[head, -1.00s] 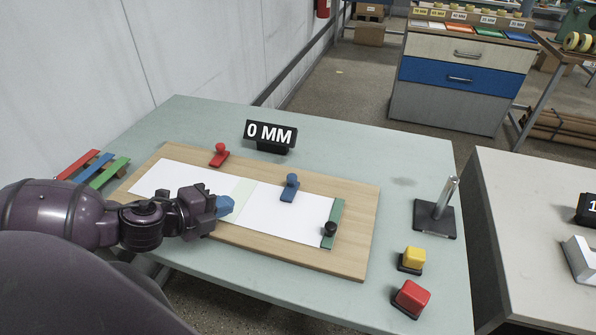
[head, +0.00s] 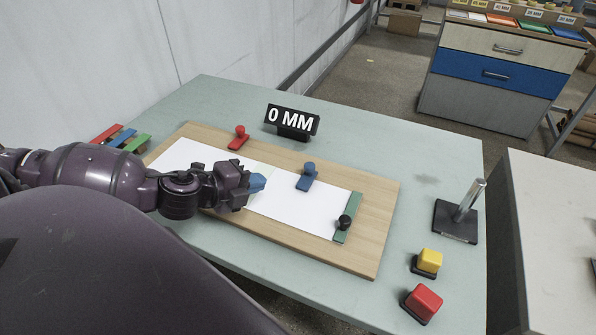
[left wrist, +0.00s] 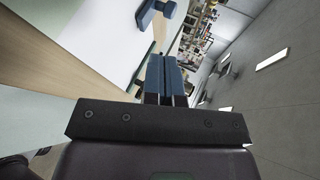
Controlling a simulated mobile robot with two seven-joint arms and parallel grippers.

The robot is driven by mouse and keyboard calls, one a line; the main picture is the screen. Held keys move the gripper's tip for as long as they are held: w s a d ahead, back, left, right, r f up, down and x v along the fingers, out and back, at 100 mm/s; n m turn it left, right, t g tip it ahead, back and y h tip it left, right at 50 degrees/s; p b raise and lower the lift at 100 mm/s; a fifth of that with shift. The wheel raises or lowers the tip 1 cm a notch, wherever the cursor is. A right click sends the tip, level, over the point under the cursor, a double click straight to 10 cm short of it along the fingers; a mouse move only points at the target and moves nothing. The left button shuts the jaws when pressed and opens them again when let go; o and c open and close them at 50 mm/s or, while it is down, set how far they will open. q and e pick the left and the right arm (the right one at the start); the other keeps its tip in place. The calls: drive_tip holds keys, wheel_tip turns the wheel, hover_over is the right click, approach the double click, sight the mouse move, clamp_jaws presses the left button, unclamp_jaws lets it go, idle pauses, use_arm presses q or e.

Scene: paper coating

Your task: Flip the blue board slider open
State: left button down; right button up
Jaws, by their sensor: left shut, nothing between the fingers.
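The blue board slider (head: 307,178) has a round knob and a flat foot. It sits at the far edge of the white paper (head: 290,205) on the wooden board (head: 370,255). My left gripper (head: 257,183) is shut and empty, above the paper, to the left of the slider and apart from it. In the left wrist view, its blue fingers (left wrist: 166,76) are pressed together, and the blue slider (left wrist: 150,12) shows at the top. My right gripper is not in view.
A red slider (head: 238,138) sits on the board's far edge. A green bar with a black knob (head: 345,222) crosses the paper's right end. A "0 MM" sign (head: 291,120) stands behind. Yellow (head: 428,262) and red (head: 422,302) buttons and a metal post (head: 468,200) are at right.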

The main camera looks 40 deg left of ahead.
sight(306, 170)
use_arm(q)
drive_tip(key=x, duration=0.2)
drive_tip(key=shift+w+d+f+b, duration=0.1)
drive_tip(key=shift+w+f+b, duration=0.1)
drive_tip(key=shift+w+b, duration=0.15)
drive_tip(key=shift+w+d+f, duration=0.1)
drive_tip(key=shift+w+f, duration=0.1)
drive_tip(key=shift+w, duration=0.15)
drive_tip(key=x, duration=0.3)
drive_tip(key=b+x, duration=0.1)
drive_tip(key=x, duration=0.2)
drive_tip(key=shift+w+r+b, duration=0.1)
drive_tip(key=shift+r+b, duration=0.15)
drive_tip(key=shift+b, duration=0.05)
drive_tip(key=shift+w+d+f, duration=0.1)
drive_tip(key=shift+w+d, duration=0.15)
drive_tip(key=shift+w, duration=0.95)
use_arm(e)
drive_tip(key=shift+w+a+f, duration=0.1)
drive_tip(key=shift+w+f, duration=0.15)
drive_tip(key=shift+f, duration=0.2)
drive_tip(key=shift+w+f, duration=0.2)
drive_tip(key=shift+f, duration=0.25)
use_arm(q)
drive_tip(key=shift+w, duration=0.1)
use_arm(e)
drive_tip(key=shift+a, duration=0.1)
